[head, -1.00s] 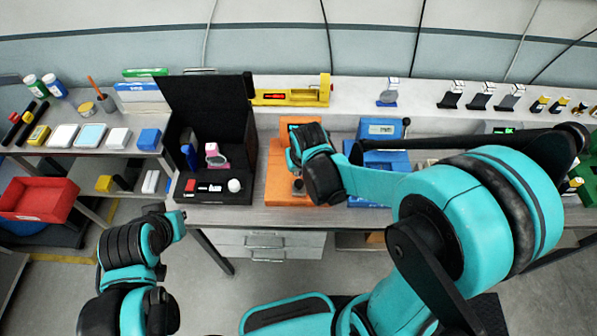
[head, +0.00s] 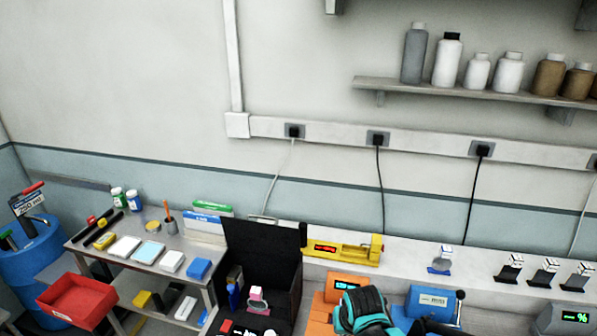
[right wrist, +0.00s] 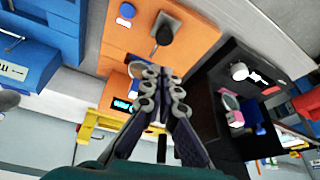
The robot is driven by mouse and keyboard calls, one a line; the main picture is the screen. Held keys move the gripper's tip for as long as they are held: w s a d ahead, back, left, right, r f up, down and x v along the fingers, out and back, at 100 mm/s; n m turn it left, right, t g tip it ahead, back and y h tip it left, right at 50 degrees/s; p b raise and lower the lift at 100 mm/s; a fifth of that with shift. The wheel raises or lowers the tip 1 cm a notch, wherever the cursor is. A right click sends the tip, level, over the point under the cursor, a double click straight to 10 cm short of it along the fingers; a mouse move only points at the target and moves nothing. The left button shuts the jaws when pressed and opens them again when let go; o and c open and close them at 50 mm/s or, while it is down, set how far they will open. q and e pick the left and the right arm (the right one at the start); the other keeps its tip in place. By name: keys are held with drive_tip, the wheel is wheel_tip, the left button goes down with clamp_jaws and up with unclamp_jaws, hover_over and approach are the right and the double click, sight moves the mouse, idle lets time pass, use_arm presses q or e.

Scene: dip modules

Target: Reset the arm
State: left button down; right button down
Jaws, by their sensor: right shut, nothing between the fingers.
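My right gripper (right wrist: 162,75) shows in the right wrist view with its two dark jaws together and nothing between them. In that picture its tips lie over the orange device (right wrist: 186,48), which has a small lever and a lit display. I cannot tell whether they touch it. In the head view only a teal and black part of my right arm shows at the bottom edge, in front of the orange device (head: 345,281). My left arm and left gripper are outside the head view.
A black box (head: 262,262) with small items stands left of the orange device. A blue device (head: 432,298) stands right of it, and a yellow device (head: 345,251) behind. A red bin (head: 75,300) and shelf rack are at left. A wall shelf (head: 470,93) holds bottles.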

drive_tip(key=s+d+f+t+b, duration=0.1)
drive_tip(key=s+d+f+b, duration=0.1)
drive_tip(key=s+b, duration=0.4)
drive_tip(key=s+d+f+t+b, duration=0.2)
drive_tip(key=s+b, duration=0.4)
drive_tip(key=shift+s+f, duration=0.1)
